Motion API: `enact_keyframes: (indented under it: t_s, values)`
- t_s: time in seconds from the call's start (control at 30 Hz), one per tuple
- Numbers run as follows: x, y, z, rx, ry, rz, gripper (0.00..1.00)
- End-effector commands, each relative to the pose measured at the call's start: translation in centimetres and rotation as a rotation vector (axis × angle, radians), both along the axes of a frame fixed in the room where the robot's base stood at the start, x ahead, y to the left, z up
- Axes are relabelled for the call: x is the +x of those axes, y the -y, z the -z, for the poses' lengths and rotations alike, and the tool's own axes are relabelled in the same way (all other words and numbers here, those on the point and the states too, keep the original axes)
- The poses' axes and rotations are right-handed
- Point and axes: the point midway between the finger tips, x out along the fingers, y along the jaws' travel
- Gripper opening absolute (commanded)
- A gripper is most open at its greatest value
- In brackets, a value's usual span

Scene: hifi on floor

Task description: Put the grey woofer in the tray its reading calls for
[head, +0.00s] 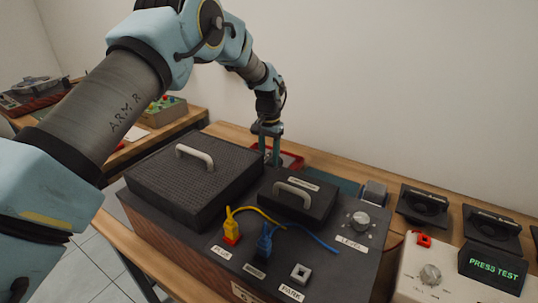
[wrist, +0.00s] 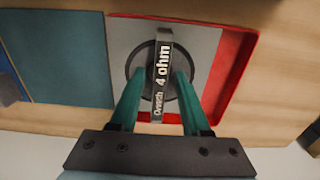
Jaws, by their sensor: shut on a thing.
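My gripper (head: 268,146) is beyond the black test bench, low over a red tray (head: 293,160). In the wrist view my gripper (wrist: 160,82) is shut on the upright handle of the grey woofer. The grey woofer (wrist: 205,42) has a square grey plate and a dark round cone. Its handle label ends in "4 ohm"; the first word is hard to read. The woofer lies within the outline of the red tray (wrist: 240,62), towards its left side. I cannot tell whether it touches the tray floor. The arm and bench mostly hide it in the head view.
A tester (head: 455,262) at right shows "PRESS TEST". The bench holds a red plug (head: 232,238) with yellow wire, a blue plug (head: 264,250) and a level knob (head: 359,221). Black speakers (head: 424,207) stand behind the tester. A teal mat (wrist: 65,55) lies beside the red tray.

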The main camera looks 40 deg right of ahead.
Motion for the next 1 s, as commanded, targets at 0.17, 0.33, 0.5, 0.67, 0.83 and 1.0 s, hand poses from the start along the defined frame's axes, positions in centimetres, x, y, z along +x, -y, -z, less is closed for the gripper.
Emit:
enact_keyframes:
  t_s: [0.17,0.33,0.5,0.67,0.83,1.0]
  values:
    - [0.0,0.0,0.1,0.000,0.000,0.000,0.49]
    - [0.0,0.0,0.1,0.000,0.000,0.000,0.68]
    - [0.0,0.0,0.1,0.000,0.000,0.000,0.77]
    - [0.0,0.0,0.0,0.000,0.000,0.000,0.77]
    - [0.0,0.1,-1.3,-0.003,0.001,0.000,0.77]
    - [0.0,0.1,-4.5,-0.005,0.001,0.000,0.77]
